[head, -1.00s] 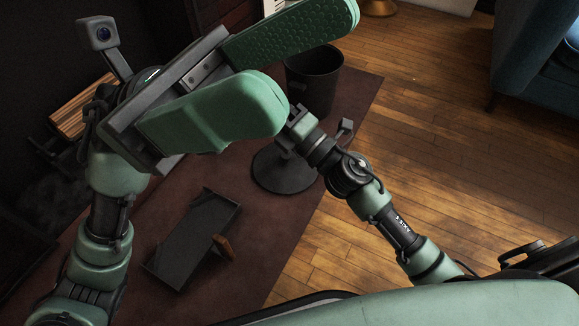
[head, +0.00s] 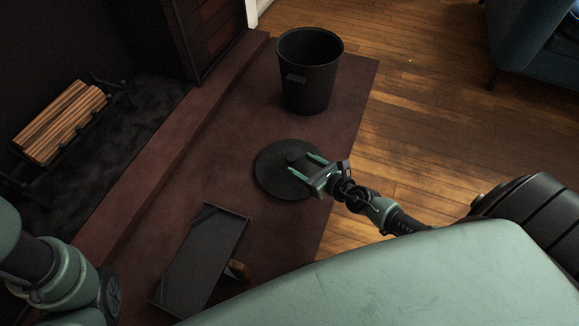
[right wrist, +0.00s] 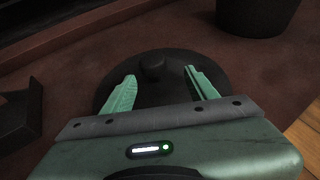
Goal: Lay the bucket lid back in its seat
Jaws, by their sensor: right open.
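The dark round bucket lid (head: 270,184) lies flat on the reddish-brown hearth slab, with a small knob (head: 292,157) at its middle. The black bucket (head: 308,88) stands upright beyond it with its top uncovered; its lower part also shows in the right wrist view (right wrist: 257,16). My right gripper (head: 306,166) is open and empty over the lid's right part. In the right wrist view the knob (right wrist: 152,64) lies ahead, between the lines of the two fingers, and I see no contact. My left gripper is out of view; only part of that arm shows at the left edge.
A dark dustpan-like tray (head: 205,252) with a brown wooden piece (head: 239,270) lies left of the lid, nearer me. A log grate (head: 62,122) sits in the fireplace at left. A blue sofa (head: 535,50) is at upper right. Wooden floor (head: 430,120) on the right is clear.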

